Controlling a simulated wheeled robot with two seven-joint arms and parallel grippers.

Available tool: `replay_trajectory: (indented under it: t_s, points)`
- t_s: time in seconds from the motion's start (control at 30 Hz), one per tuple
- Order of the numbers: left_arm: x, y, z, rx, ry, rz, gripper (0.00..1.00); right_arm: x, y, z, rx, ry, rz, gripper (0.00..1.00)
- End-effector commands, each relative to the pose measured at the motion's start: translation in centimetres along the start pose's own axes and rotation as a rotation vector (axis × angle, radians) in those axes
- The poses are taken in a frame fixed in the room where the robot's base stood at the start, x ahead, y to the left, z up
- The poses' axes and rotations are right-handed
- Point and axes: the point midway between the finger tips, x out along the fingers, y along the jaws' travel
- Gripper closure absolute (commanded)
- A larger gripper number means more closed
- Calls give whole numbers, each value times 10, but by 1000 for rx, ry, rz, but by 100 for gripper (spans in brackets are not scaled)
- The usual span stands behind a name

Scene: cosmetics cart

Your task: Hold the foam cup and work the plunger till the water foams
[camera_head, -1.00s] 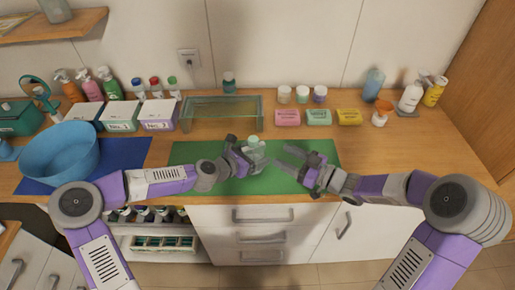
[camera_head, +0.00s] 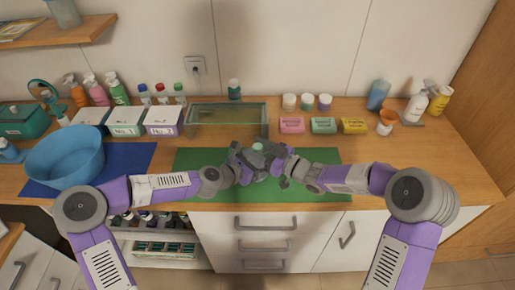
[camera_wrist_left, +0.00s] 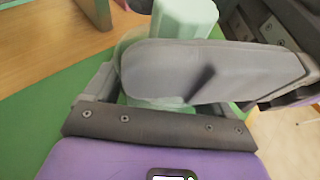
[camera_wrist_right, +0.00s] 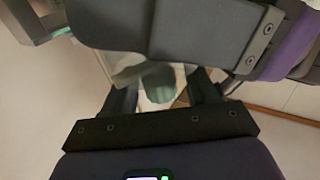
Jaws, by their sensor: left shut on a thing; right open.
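The foam cup shows its pale green plunger top (camera_head: 257,147) in the head view, above the green mat (camera_head: 320,185); the grippers hide most of its body. My left gripper (camera_head: 250,162) is shut on the cup. In the left wrist view the pale green plunger (camera_wrist_left: 184,16) stands up behind a grey finger, and part of the clear cup shows below. My right gripper (camera_head: 272,155) is open, close by on the cup's right. In the right wrist view a green part of the cup (camera_wrist_right: 158,86) lies between its fingers; contact cannot be told. Water and foam are hidden.
A glass-like stand (camera_head: 228,120) is just behind the mat. A blue basin (camera_head: 65,155) stands at left, near white boxes (camera_head: 163,120). The counter right of the mat is clear.

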Motion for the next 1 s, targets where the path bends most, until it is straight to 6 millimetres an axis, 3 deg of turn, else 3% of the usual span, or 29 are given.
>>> replay_trajectory:
  t_s: [0.17,0.57,0.77,1.0]
  points:
    - [0,0,0,0,-1,0,56,0,0,0,0,0,0,42]
    - [0,0,0,0,-1,0,56,0,0,0,0,0,1,100]
    - [0,0,0,0,-1,0,56,-1,1,-4,-1,1,1,100]
    - [0,0,0,1,0,1,56,-1,1,-45,-4,2,2,100]
